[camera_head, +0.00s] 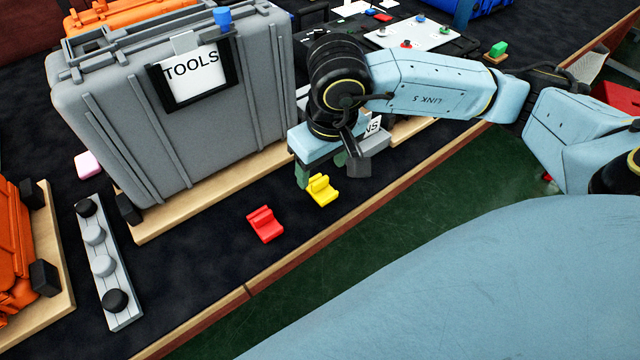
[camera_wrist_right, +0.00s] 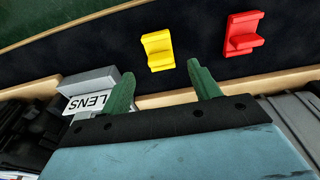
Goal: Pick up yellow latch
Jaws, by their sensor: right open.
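The yellow latch (camera_head: 321,190) lies on the dark conveyor surface near its wooden edge. In the right wrist view the yellow latch (camera_wrist_right: 158,51) is beyond the fingertips, roughly between their lines. My right gripper (camera_head: 318,172) is just behind and above the latch, pointing down. In the right wrist view its green fingers (camera_wrist_right: 158,78) are spread apart with nothing between them. My left gripper is in neither view.
A red latch (camera_head: 265,225) lies left of the yellow one, also in the wrist view (camera_wrist_right: 242,33). A grey TOOLS case (camera_head: 190,110) on a wooden base stands behind. A grey LENS box (camera_wrist_right: 92,82) is near the right gripper. A grey strip with knobs (camera_head: 108,268) lies left.

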